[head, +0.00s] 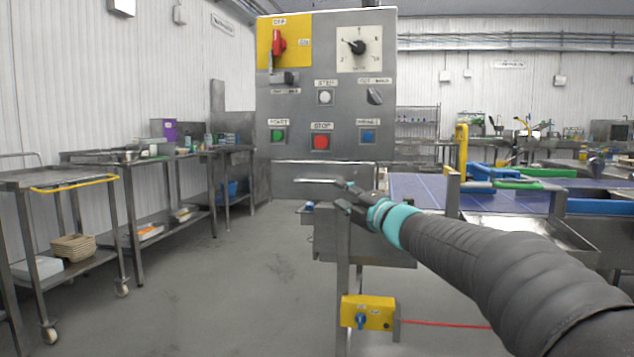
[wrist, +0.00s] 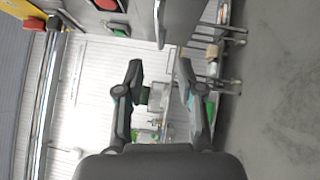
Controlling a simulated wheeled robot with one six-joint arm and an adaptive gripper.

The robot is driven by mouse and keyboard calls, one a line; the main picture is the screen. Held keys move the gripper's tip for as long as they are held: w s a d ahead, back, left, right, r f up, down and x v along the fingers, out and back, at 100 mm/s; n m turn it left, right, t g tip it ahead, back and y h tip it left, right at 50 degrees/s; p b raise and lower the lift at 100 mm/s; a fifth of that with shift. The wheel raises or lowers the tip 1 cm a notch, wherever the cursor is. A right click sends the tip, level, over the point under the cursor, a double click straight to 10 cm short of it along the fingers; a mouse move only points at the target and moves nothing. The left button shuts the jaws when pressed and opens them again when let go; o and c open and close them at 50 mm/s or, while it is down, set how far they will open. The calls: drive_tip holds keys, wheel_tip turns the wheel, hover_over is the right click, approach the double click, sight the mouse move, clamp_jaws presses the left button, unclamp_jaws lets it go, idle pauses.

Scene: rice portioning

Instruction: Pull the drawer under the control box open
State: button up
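The grey control box (head: 340,105) stands upright ahead in the head view. The drawer (head: 290,172) is a grey front just below its buttons and looks shut. Its handle (head: 318,181) is a thin horizontal metal bar. My gripper (head: 343,196) is near the right end of the handle, in front of the drawer. In the wrist view my gripper (wrist: 160,66) is open with nothing between its fingers. The handle (wrist: 158,24) appears there as a bar beyond the fingertips, apart from them. The exact distance is hard to tell.
A blue-topped conveyor (head: 425,190) lies to the right, beside my arm. A yellow switch box (head: 367,312) is mounted low with a red cable. A steel trolley (head: 70,180) and benches (head: 165,155) line the left. The floor (head: 220,285) between them is clear.

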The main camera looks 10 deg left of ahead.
sight(317, 182)
drive_tip(key=p+x, duration=0.2)
drive_tip(key=x, duration=0.9)
clamp_jaws()
